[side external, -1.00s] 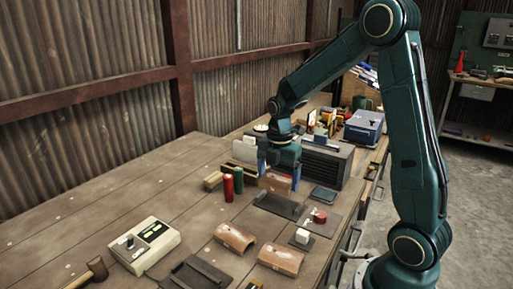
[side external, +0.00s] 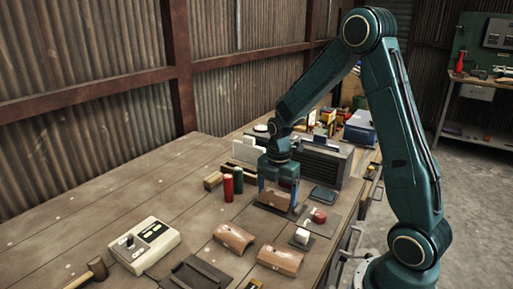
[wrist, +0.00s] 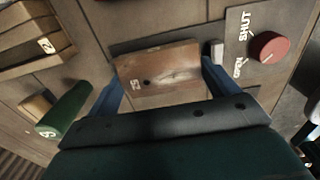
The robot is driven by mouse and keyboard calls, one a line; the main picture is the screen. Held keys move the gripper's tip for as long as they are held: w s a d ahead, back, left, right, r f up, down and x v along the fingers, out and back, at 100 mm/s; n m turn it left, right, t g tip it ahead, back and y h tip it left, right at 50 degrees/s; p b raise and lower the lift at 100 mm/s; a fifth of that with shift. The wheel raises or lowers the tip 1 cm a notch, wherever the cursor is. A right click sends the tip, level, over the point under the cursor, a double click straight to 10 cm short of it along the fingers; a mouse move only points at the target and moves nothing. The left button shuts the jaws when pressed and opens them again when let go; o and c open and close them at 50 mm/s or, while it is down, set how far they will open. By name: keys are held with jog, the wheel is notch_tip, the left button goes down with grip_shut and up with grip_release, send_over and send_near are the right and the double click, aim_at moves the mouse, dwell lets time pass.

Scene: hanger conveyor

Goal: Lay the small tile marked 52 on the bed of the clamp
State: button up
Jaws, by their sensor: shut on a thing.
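My gripper (side external: 279,205) is shut on a small brown tile (side external: 281,192), gripping it by its two ends. In the wrist view the tile (wrist: 160,72) sits between my blue fingers, with a small pale label that seems to read 52 near its left end. In the side view it is low over a dark flat plate, which looks like the clamp bed and is mostly hidden by gripper and tile. I cannot tell whether tile and plate touch. The clamp's red knob (wrist: 268,47) stands on a panel marked OPEN and SHUT, right of the tile.
Red (side external: 228,187) and green (side external: 238,180) cylinders stand left of my gripper, beside a wooden block (side external: 213,181). A dark ribbed box (side external: 320,163) stands behind. The left tabletop has free room.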

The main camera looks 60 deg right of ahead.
aim_at(277, 194)
jog(key=shift+s+f, duration=0.1)
jog(key=shift+f, duration=0.25)
jog(key=o, duration=0.8)
jog(key=shift+o, duration=0.2)
jog(key=shift+r, duration=0.1)
jog(key=shift+r, duration=0.55)
notch_tip(277, 194, up, 13)
jog(key=shift+r, duration=0.15)
jog(key=shift+a, duration=0.1)
